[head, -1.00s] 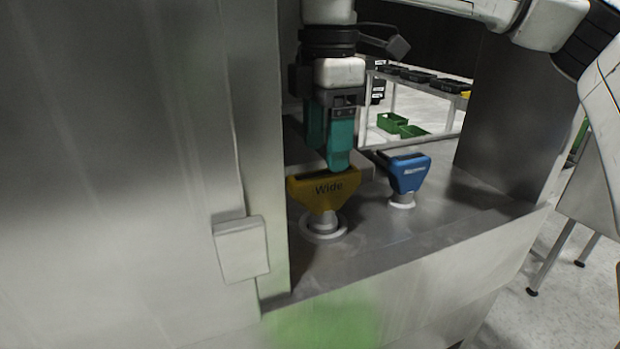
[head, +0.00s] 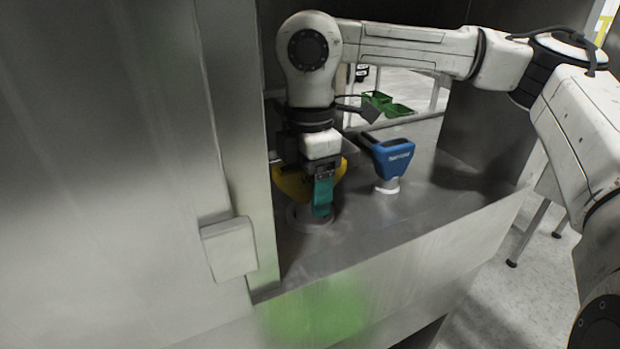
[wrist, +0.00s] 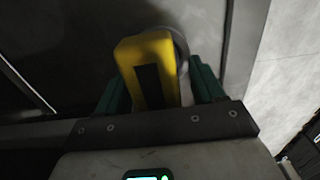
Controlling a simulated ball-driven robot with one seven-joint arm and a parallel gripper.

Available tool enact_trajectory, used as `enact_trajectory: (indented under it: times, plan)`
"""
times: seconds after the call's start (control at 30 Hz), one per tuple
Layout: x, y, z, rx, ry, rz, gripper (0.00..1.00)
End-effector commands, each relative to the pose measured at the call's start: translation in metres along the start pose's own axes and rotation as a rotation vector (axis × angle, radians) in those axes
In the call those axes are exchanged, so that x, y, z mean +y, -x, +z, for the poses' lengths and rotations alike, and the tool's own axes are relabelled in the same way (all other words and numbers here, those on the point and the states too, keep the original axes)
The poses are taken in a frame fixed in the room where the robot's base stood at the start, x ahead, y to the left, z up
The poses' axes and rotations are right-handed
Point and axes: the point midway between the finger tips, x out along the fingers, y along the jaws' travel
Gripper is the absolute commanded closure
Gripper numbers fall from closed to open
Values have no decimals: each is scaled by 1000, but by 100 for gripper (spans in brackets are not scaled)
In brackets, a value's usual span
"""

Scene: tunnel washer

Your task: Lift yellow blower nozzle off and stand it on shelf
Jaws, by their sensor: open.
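The yellow blower nozzle (head: 290,184) stands upright on a round grey mount (head: 303,219) inside the metal bay, partly hidden behind my gripper in the head view. My gripper (head: 322,197) is lowered over it, with a teal finger in front of the nozzle. In the wrist view, the yellow nozzle (wrist: 150,70) lies between the two teal fingers of my gripper (wrist: 160,90), which are open on either side of it. I cannot tell whether either finger touches it. The shelf cannot be made out for certain.
A blue nozzle (head: 390,162) stands on its own mount just right of the yellow one. A metal wall with a grey box (head: 230,248) closes the left side. The bay floor (head: 430,205) is clear to the right. Green bins (head: 385,104) are farther back.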

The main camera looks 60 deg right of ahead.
Motion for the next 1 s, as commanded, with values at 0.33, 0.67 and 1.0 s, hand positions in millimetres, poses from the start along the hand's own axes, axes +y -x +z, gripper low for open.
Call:
enact_trajectory:
  times: [0.33,0.67,1.0]
  plan:
    - [0,-5,0,1,0,0,37]
    - [0,-4,0,0,0,0,68]
    - [0,-4,0,0,-1,0,100]
